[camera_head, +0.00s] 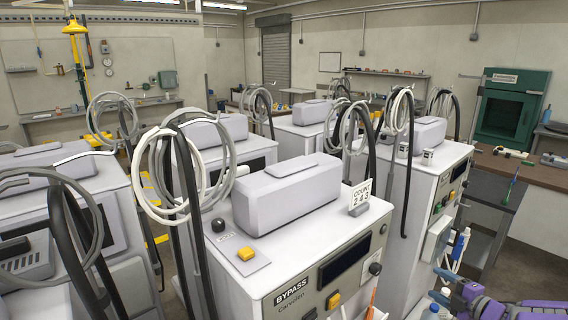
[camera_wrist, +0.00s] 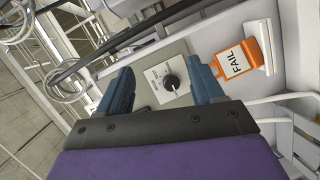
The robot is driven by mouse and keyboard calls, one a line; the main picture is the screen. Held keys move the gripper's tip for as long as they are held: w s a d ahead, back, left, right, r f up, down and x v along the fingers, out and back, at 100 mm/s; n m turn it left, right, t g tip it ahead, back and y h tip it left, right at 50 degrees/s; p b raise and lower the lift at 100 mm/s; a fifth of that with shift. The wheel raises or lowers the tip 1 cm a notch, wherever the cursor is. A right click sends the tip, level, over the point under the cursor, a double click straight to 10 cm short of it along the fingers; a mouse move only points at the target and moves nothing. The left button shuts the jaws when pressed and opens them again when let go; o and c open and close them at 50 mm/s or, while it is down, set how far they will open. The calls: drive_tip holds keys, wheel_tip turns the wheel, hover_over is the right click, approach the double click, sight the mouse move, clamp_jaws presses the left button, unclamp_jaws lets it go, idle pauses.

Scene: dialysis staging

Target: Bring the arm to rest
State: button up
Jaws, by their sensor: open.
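My gripper (camera_wrist: 162,66) shows in the wrist view with its two blue-grey fingers spread apart and nothing held between them. A black rotary knob (camera_wrist: 171,83) on a pale label plate shows in the gap between the fingers. I cannot tell how far the fingers are from the plate. An orange FAIL tag (camera_wrist: 235,63) sits in a white holder just right of the right finger. In the head view, my purple arm (camera_head: 485,304) shows at the bottom right corner, low beside the front of the right-hand machine (camera_head: 418,190).
Looped hoses (camera_head: 160,190) hang beside the machines. A brown-topped bench (camera_head: 505,172) and a green cabinet (camera_head: 508,105) stand at the right.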

drive_tip(key=w+d+r+m+g+h, duration=0.15)
drive_tip(key=d+r+m+h, duration=0.25)
drive_tip(key=r+m+h, duration=0.45)
drive_tip(key=s+a+r+m+g+h, duration=0.3)
drive_tip(key=s+r+m+g+h, duration=0.15)
drive_tip(key=s+r+m, duration=0.2)
drive_tip(key=s+a+f+m+g+y, duration=0.1)
drive_tip(key=s+a+f+g+y, duration=0.1)
drive_tip(key=s+a, duration=0.9)
drive_tip(key=s+a+f+m+g+y, duration=0.2)
drive_tip(key=s+a+f+g, duration=0.1)
drive_tip(key=s+a, duration=0.9)
drive_tip(key=s+a+f+m+g+y, duration=0.2)
drive_tip(key=s+a+g, duration=0.3)
drive_tip(key=s+a, duration=0.7)
drive_tip(key=shift+s+f+y, duration=0.3)
drive_tip(key=shift+s+y, duration=0.3)
drive_tip(key=shift+s, duration=0.35)
